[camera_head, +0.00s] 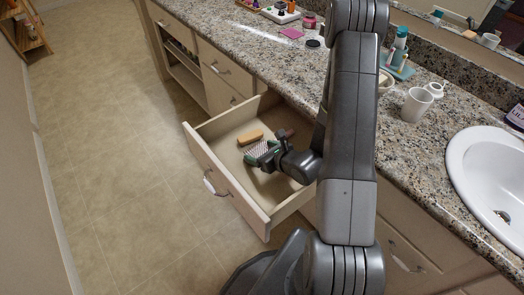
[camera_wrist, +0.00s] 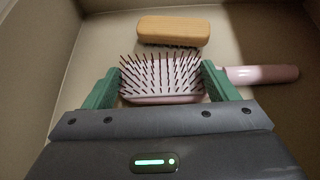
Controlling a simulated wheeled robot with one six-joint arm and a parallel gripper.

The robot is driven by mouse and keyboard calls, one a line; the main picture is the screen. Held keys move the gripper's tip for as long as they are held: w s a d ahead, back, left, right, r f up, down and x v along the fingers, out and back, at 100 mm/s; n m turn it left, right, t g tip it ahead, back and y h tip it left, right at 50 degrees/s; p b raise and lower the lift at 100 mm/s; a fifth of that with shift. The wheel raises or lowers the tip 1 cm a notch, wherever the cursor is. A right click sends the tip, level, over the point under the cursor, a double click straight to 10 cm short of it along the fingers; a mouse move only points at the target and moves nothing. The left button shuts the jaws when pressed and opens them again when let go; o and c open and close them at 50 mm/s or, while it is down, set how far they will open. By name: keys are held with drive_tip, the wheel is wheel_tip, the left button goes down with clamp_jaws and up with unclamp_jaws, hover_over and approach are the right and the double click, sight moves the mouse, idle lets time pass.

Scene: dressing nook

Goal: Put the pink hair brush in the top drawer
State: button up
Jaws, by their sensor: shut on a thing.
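The pink hair brush (camera_wrist: 163,78) lies between the green fingers of my gripper (camera_wrist: 160,88) in the wrist view, bristles facing up and its pink handle pointing right. My gripper is shut on the brush head. In the head view my gripper (camera_head: 262,150) is inside the open top drawer (camera_head: 213,169), low over its floor. I cannot tell whether the brush touches the drawer floor. The arm and gripper hide most of the brush in the head view.
A wooden brush (camera_wrist: 173,30) lies in the drawer just beyond the pink brush; it also shows in the head view (camera_head: 250,137). The granite counter (camera_head: 270,62) above holds a white mug (camera_head: 416,104), jars and a pink item (camera_head: 291,33). A sink (camera_head: 490,165) is at right. The floor at left is clear.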

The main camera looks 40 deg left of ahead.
drive_tip(key=shift+f, duration=0.15)
drive_tip(key=o, duration=1)
drive_tip(key=shift+c, duration=0.2)
drive_tip(key=shift+r, duration=0.25)
drive_tip(key=v, duration=1.2)
drive_tip(key=shift+f, duration=0.1)
